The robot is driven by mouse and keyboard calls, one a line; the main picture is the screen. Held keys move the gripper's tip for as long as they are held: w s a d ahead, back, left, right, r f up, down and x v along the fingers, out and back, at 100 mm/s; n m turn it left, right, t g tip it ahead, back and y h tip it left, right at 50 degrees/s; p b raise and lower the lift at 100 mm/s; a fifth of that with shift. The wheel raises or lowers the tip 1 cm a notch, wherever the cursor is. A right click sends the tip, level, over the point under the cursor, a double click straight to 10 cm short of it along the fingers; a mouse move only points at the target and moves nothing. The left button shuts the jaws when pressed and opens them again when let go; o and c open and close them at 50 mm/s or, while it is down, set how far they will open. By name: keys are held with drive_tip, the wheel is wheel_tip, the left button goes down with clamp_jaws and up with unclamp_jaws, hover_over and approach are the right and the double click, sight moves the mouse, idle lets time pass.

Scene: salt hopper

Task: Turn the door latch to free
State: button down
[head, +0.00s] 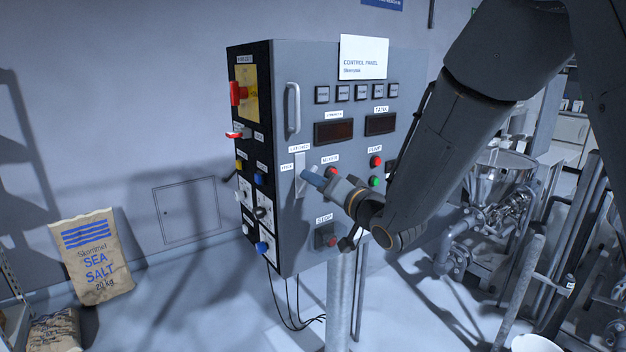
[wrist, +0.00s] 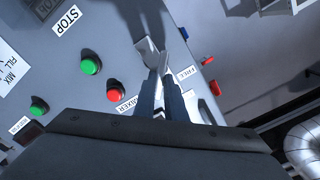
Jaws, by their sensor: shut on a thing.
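The door latch has a pale metal plate (head: 299,186) on the front of the grey control cabinet, below the LATCHED label (head: 299,148). The FREE label (head: 287,167) is at the plate's left and also shows in the wrist view (wrist: 187,74). My gripper (head: 308,173) reaches in from the right with its fingertips at the plate. In the wrist view, my gripper (wrist: 158,62) is shut on the latch handle at the cabinet face. The fingers hide most of the handle, so I cannot tell its exact angle.
A door handle (head: 293,107) stands out above the latch. A red button (head: 332,171), a green button (head: 374,182) and a stop button (head: 326,236) are close by. Red switches (head: 238,93) project from the cabinet's left side. A salt sack (head: 93,258) stands at the left wall.

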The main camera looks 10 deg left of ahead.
drive_tip(key=shift+w+d+f+m+p, duration=0.15)
drive_tip(key=shift+m+p, duration=0.35)
drive_tip(key=shift+m, duration=1.9)
drive_tip(key=shift+s+a+f+m+p, duration=0.15)
drive_tip(key=shift+m+p, duration=0.3)
drive_tip(key=shift+m, duration=1.95)
drive_tip(key=shift+w+d, duration=0.1)
drive_tip(key=c, duration=1.8)
unclamp_jaws()
drive_tip(key=shift+b+v, duration=1.2)
drive_tip(key=shift+v, duration=2.7)
